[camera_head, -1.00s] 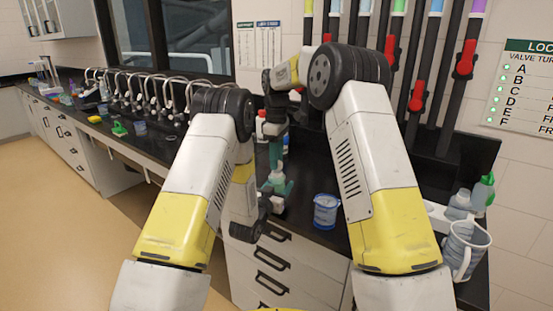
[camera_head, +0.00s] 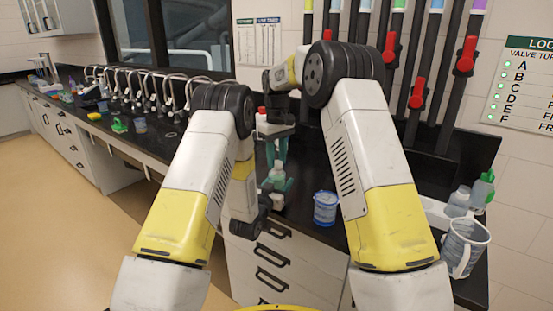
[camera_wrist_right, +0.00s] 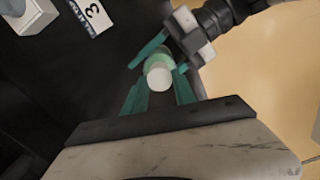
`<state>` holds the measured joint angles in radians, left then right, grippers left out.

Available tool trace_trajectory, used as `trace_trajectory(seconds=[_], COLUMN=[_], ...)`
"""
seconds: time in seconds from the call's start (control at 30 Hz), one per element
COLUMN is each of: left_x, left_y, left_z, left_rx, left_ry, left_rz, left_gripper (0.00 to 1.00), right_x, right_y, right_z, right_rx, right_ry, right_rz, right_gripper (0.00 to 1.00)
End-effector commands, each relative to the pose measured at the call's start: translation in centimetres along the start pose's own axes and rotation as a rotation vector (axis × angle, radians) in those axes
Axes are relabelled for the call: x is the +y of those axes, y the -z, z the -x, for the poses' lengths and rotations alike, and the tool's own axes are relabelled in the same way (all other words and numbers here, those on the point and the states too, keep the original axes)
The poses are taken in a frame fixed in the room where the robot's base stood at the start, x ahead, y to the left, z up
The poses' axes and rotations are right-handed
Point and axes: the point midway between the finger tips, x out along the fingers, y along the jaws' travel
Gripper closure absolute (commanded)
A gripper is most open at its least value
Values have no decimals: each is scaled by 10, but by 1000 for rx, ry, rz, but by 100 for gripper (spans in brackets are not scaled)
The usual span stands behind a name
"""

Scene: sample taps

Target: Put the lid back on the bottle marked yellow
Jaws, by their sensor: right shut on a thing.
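My right gripper (camera_head: 277,160) points down, its teal fingers shut on a small white lid (camera_wrist_right: 159,79), seen end-on in the right wrist view. The bottle (camera_head: 277,174), pale and greenish, stands upright directly below it. It also shows in the right wrist view (camera_wrist_right: 157,60), partly covered by the lid. My left gripper (camera_head: 279,187) reaches in from the side, its teal fingers around the bottle. I cannot tell whether the lid touches the bottle's mouth. No yellow marking is readable on the bottle.
A blue-and-white tub (camera_head: 325,208) stands on the black counter right of the bottle. A red-capped bottle (camera_head: 262,120) is behind my grippers. A clear jug (camera_head: 464,247) and a green-topped wash bottle (camera_head: 482,191) stand at the right. A card marked 3 (camera_wrist_right: 92,13) lies nearby.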

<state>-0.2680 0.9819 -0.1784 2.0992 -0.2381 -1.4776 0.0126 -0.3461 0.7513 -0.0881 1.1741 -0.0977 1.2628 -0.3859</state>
Motion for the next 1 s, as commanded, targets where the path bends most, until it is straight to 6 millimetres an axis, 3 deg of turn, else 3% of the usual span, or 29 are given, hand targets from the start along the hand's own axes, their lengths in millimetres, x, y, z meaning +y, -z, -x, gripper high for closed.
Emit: trace_trajectory(seconds=[1.0], left_x=[0], left_y=[0], left_z=[0], left_rx=[-1], left_ry=[-1], left_rz=[0], left_gripper=[100], right_x=[1], right_y=[-2], right_z=[-1], right_rx=[3], right_ry=[-4], right_rz=[-2499], right_gripper=[100])
